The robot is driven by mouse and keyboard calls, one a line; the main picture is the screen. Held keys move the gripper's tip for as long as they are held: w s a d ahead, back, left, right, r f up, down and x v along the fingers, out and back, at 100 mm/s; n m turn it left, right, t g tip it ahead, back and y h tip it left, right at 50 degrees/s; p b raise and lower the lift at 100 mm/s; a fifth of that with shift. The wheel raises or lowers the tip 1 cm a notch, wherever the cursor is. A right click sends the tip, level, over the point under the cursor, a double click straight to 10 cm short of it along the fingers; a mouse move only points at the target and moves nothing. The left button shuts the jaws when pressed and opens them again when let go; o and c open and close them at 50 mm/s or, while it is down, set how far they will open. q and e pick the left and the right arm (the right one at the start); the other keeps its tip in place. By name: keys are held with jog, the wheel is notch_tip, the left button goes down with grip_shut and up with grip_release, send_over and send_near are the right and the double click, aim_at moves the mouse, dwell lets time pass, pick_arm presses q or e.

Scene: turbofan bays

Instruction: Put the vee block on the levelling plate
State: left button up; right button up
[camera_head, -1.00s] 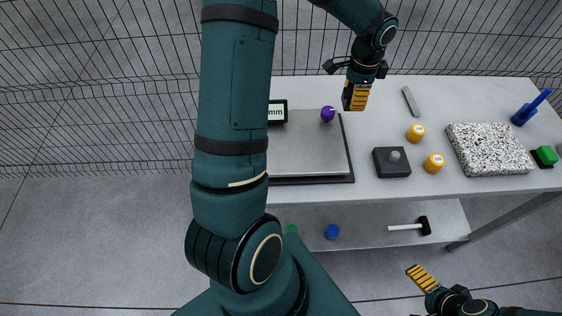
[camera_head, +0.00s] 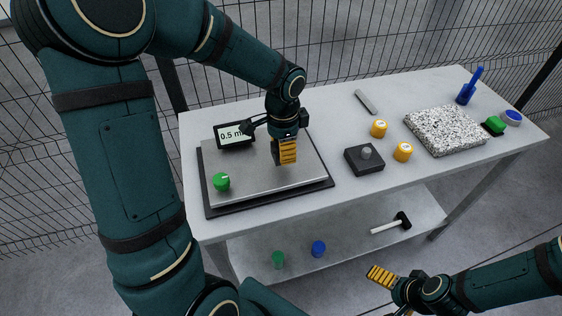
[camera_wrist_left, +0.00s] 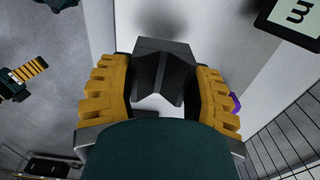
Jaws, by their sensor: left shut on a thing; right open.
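The levelling plate (camera_head: 240,176) is a silver slab on a black base at the left of the table. It has a green knob (camera_head: 221,181) at its front left and a display (camera_head: 234,135) at its back left. My left gripper (camera_head: 287,152) is over the right part of the plate. In the left wrist view it is shut on the dark grey vee block (camera_wrist_left: 163,70), whose notch shows between the yellow fingers. I cannot tell whether the block touches the plate. A purple knob (camera_wrist_left: 235,102) is partly hidden behind a finger. My right gripper (camera_head: 382,277) is open and empty, in front of the table.
Right of the plate are a black block with a grey knob (camera_head: 364,158), two yellow cylinders (camera_head: 379,129) and a grey bar (camera_head: 365,102). A speckled slab (camera_head: 445,130) lies farther right. A hammer (camera_head: 392,224) lies on the lower shelf.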

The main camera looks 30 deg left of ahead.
aim_at(282, 169)
pick_arm(q)
jog(key=shift+f+b, duration=0.35)
jog(key=shift+f, duration=1.75)
jog(key=shift+s, duration=0.1)
jog(key=shift+f, duration=0.2)
jog(key=o, duration=1.3)
jog(key=shift+c, duration=0.2)
jog(key=shift+r, duration=0.1)
jog(key=shift+r, duration=0.15)
notch_tip(282, 169, up, 12)
jog(key=shift+p, duration=1.1)
